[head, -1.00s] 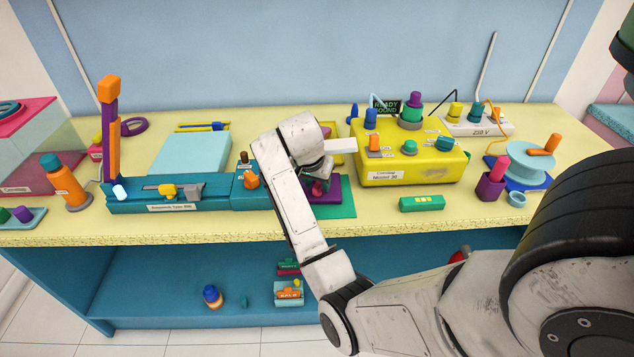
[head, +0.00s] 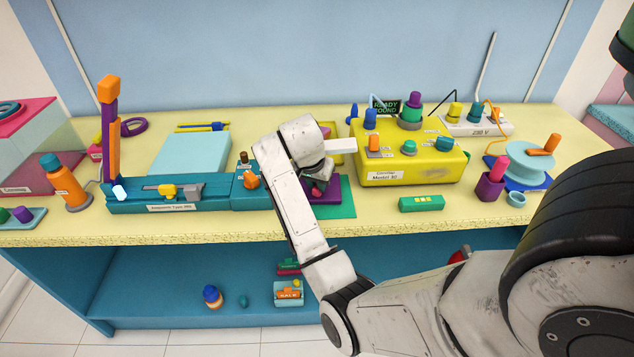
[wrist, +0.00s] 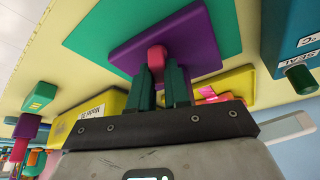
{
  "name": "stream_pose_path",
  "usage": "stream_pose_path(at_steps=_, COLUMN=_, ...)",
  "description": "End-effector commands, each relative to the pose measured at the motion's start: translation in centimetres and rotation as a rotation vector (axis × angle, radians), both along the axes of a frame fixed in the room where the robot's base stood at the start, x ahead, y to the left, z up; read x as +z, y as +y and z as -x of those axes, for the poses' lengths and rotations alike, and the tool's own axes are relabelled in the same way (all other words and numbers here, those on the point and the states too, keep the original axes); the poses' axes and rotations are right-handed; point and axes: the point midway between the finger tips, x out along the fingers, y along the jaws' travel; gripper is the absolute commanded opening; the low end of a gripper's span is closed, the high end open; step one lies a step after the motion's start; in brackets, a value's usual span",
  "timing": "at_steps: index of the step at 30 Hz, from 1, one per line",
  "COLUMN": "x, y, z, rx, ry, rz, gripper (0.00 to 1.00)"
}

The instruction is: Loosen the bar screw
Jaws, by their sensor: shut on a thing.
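A small red-pink knob (wrist: 156,54) stands on a purple plate (wrist: 205,40), which lies on a green mat (wrist: 95,25). My gripper (wrist: 158,74) is shut on this knob, with a dark green finger on each side of it. I cannot tell from any label whether the knob is the bar screw. In the head view my gripper (head: 319,187) is low over the purple plate (head: 332,188), at the front middle of the bench, and mostly hides the knob. The green mat (head: 341,211) shows in front.
Left of my gripper is a long teal device (head: 125,198) with an orange knob (head: 250,180). Right behind is a yellow box (head: 410,178) with knobs. A green block (head: 422,203) lies at the front right. A pale blue slab (head: 190,153) lies behind the teal device.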

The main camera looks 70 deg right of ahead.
Motion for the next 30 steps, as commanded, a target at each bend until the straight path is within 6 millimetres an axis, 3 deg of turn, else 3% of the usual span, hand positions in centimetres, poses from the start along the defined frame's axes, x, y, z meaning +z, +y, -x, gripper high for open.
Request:
stream_pose_path(at_steps=15, x=0.02, y=0.04, z=0.13, rx=0.258, ry=0.002, rz=-0.004, gripper=0.0)
stream_pose_path(at_steps=25, x=-0.2, y=0.04, z=0.1, rx=0.269, ry=0.001, rz=-0.004, gripper=0.0)
stream_pose_path(at_steps=26, x=-0.21, y=0.04, z=0.1, rx=0.269, ry=0.001, rz=-0.004, gripper=0.2)
stream_pose_path(at_steps=30, x=-0.18, y=0.03, z=0.11, rx=0.268, ry=0.002, rz=-0.003, gripper=0.33)
